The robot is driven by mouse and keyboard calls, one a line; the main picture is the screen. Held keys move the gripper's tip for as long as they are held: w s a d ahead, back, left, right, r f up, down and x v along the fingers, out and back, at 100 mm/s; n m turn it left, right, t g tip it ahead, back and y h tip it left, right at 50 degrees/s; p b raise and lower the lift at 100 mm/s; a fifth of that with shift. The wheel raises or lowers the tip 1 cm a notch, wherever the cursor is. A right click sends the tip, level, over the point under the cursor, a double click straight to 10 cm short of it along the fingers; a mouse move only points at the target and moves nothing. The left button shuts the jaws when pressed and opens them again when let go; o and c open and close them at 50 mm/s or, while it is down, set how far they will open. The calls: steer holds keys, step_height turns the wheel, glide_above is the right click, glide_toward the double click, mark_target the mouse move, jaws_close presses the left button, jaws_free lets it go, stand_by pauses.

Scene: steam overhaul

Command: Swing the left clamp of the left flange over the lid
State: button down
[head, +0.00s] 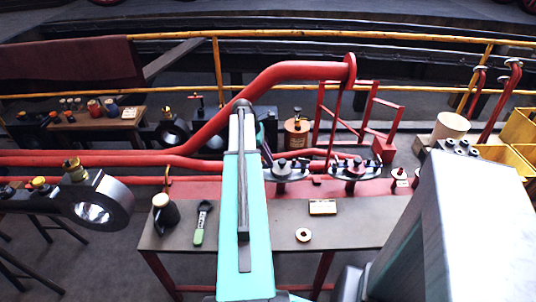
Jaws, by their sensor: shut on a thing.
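Two dark flanges with light rims stand side by side on the red stand behind the bench: the left flange (291,172) and the right flange (355,170). Dark clamps or bolts stand up on both. My teal arm comes up from the bottom and covers the left edge of the left flange. My gripper (267,157) shows only as a small dark part beside the arm, at that left edge. It is shut at the left clamp, which is mostly hidden behind it and the arm. I cannot tell whether the clamp lies over the lid.
A thick red pipe (290,72) arches behind the flanges. A big grey-white block fills the lower right.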

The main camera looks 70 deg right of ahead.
steer(key=shift+s+a+m+y+p, duration=0.1)
steer(key=shift+a+m+y+p, duration=0.2)
steer(key=shift+m, duration=0.6)
steer(key=shift+d, duration=0.1)
steer(key=c, duration=1.7)
jaws_free()
steer(key=shift+c, duration=0.2)
steer(key=shift+r, duration=0.15)
steer(key=v, duration=1.3)
steer(key=shift+w+r+b, duration=0.2)
steer(key=shift+b, duration=0.25)
steer(key=shift+s, duration=0.1)
